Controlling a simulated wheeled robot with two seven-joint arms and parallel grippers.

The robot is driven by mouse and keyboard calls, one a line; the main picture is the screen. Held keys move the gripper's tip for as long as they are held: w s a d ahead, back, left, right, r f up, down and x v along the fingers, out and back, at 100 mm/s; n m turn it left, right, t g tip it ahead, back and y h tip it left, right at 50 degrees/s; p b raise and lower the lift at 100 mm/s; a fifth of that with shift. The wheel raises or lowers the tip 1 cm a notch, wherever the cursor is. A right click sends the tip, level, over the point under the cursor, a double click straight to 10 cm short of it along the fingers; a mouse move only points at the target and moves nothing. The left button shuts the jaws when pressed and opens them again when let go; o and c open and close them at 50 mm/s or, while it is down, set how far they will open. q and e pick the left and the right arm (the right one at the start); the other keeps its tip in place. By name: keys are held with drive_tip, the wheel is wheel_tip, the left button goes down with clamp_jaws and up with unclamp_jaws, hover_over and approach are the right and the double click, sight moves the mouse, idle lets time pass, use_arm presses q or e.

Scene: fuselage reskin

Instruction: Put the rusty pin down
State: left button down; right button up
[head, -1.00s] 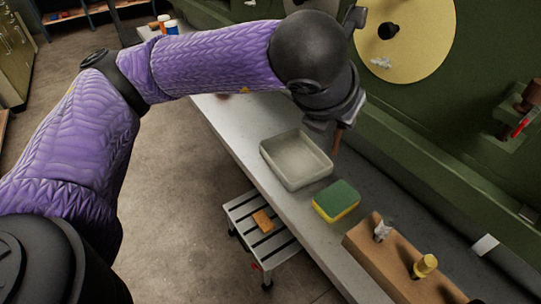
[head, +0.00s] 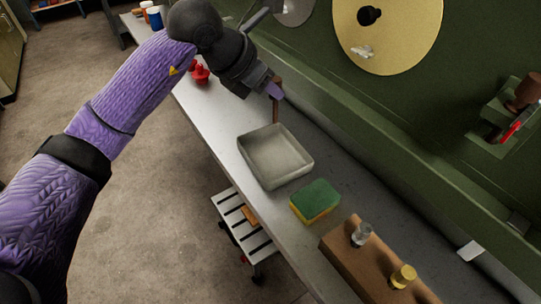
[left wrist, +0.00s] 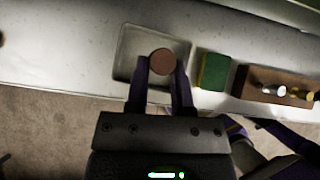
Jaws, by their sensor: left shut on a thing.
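The rusty pin (head: 275,108) is brown and hangs upright from my left gripper (head: 274,91). The gripper is shut on it, just behind the far edge of a shallow grey tray (head: 254,169) in the head view. In the left wrist view the pin's round brown head (left wrist: 162,62) sits between the two fingers, in front of the tray (left wrist: 126,45). The tray looks empty. The pin's lower tip seems close to the tray's far rim; I cannot tell if it touches anything. My right gripper is not in view.
A green and yellow sponge (head: 316,199) lies beside the tray. A wooden block (head: 345,254) holds a silver pin (head: 361,235) and a yellow one (head: 403,276). A red object (head: 200,75) stands farther along the bench. A green wall with a yellow disc (head: 400,30) rises behind.

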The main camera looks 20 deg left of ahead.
use_arm(q)
wheel_tip(320, 180, down, 11)
drive_tip(key=shift+w+a+r+b, duration=0.1)
drive_tip(key=shift+r+b, duration=0.05)
drive_tip(key=shift+b, duration=0.9)
drive_tip(key=shift+c, duration=2.4)
unclamp_jaws()
drive_tip(key=shift+r, duration=0.1)
drive_tip(key=p+v, duration=0.2)
drive_tip(key=v, duration=1)
